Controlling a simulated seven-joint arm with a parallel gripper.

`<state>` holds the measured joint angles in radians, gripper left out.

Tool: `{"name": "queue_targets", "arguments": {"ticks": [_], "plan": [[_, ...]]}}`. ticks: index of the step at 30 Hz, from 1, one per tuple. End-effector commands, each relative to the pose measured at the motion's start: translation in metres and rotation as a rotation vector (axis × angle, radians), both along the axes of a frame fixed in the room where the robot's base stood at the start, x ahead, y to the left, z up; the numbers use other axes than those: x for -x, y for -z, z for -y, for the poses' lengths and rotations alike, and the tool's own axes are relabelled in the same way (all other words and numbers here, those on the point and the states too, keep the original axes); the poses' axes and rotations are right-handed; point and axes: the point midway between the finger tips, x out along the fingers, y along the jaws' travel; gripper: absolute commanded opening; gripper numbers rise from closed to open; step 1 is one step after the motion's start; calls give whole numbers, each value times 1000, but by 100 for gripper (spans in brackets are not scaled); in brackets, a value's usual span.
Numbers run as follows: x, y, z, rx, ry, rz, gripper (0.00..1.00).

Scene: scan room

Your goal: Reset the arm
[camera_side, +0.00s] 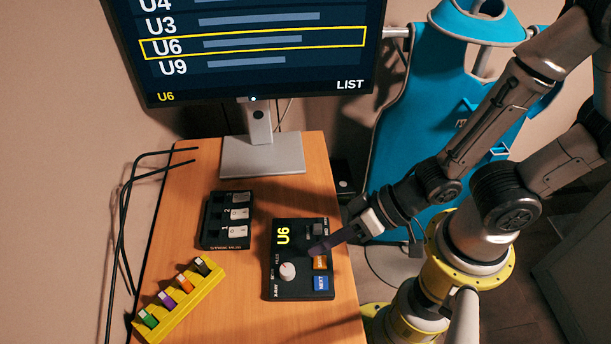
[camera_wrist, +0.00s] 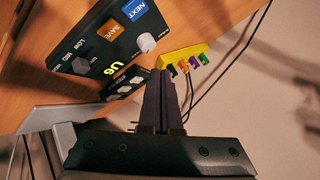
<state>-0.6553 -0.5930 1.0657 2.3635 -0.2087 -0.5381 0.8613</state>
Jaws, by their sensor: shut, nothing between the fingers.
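My gripper (camera_side: 318,250) is shut with nothing between its fingers. In the side view its dark fingertips hang over the right part of the black control box (camera_side: 268,292), and I cannot tell whether they touch it. The box shows a yellow "U6", a white knob (camera_side: 287,271), an orange button (camera_side: 320,262) and a blue NEXT button (camera_side: 321,283). In the wrist view my gripper's closed fingers (camera_wrist: 163,82) point across the table, with the blue NEXT button (camera_wrist: 132,10), the orange SAVE button (camera_wrist: 114,30) and the white knob (camera_wrist: 146,42) beyond them.
A monitor (camera_side: 260,40) at the back shows a list with U6 outlined. A black stick hub (camera_side: 228,220) with several sticks stands left of the box. A yellow rack (camera_side: 182,302) with coloured sticks is at front left. A blue apron (camera_side: 420,110) hangs behind my arm. Black cables (camera_side: 122,210) run along the left edge.

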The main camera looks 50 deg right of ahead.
Motion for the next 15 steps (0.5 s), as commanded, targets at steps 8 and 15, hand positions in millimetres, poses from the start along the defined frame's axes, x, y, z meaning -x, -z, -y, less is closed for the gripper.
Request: {"name": "queue_targets", "arguments": {"ticks": [8, 15], "plan": [[-87, -128, 79, 1, 327, 209, 0], [-67, -196, 167, 232, 471, 209, 0]]}}
